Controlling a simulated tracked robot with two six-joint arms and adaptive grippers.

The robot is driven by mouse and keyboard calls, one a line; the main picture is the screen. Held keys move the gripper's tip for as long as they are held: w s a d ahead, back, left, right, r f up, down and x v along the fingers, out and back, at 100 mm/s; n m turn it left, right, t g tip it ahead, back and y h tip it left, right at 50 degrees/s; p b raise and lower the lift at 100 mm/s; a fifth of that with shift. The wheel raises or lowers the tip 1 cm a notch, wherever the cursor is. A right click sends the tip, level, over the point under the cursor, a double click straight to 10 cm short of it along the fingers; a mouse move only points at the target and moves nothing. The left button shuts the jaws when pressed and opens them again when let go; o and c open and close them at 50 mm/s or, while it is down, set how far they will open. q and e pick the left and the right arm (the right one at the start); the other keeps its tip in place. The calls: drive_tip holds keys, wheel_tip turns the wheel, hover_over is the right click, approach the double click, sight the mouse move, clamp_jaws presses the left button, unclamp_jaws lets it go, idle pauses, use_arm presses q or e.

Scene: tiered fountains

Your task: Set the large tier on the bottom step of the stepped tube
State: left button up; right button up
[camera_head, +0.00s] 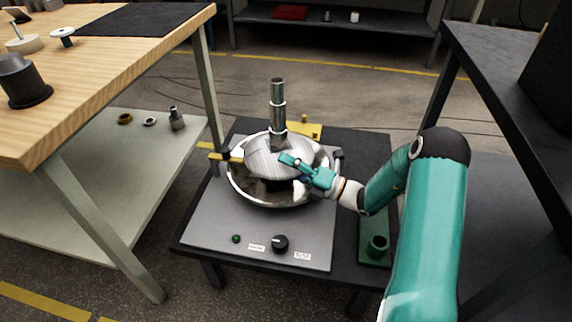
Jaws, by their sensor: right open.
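The stepped tube (278,108) stands upright from the middle of a shiny round basin (248,190). The large tier (262,158), a brushed-metal dish, is around the lower part of the tube, inside the basin's outline. It looks a little tilted, and a dark gap shows under its front. I cannot tell whether it rests on the bottom step. My right gripper (296,171) is open at the tier's right front edge; its fingers overlap the tier in the picture, and contact is unclear. My left gripper is not in view.
The basin sits on a grey panel with a black knob (280,243) and a green button. A green holder (377,247) stands at the right. A yellow piece (303,130) is behind the tube. A wooden bench (110,75) is left, a dark table right.

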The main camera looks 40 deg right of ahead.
drive_tip(key=v, duration=1.1)
drive_tip(key=shift+s+d+f, duration=0.15)
drive_tip(key=shift+s+f, duration=0.1)
drive_tip(key=shift+s, duration=0.1)
drive_tip(key=shift+r, duration=0.1)
